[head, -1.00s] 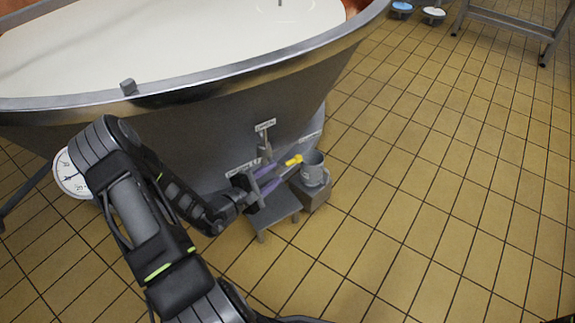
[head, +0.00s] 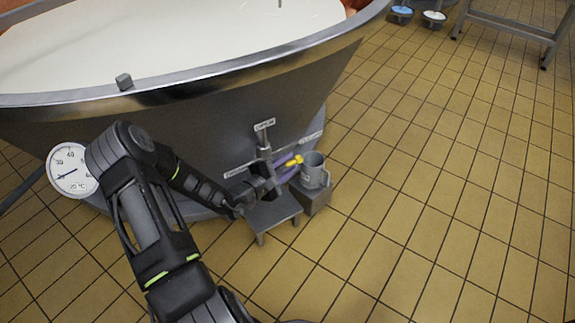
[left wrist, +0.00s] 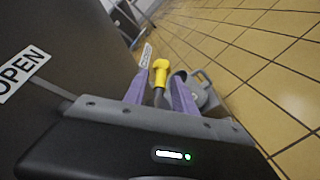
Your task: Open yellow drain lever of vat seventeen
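The yellow drain lever (head: 294,160) sticks out low on the side of the big steel vat (head: 190,125). It also shows in the left wrist view (left wrist: 160,72), a yellow grip on a dark stem. My left gripper (head: 288,166) is at the lever, with its purple fingers on either side of it. In the left wrist view the fingers (left wrist: 159,94) are apart, with gaps beside the stem, so I see no firm hold. An "OPEN" label (left wrist: 22,72) is on the vat at left; a "CLOSED" label (left wrist: 146,56) is near the yellow grip. My right gripper is not in view.
A grey metal jug (head: 312,170) stands on a small block (head: 313,197) just right of the lever. A low metal stand (head: 272,212) is below the gripper. A round dial (head: 70,168) is at the vat's left.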

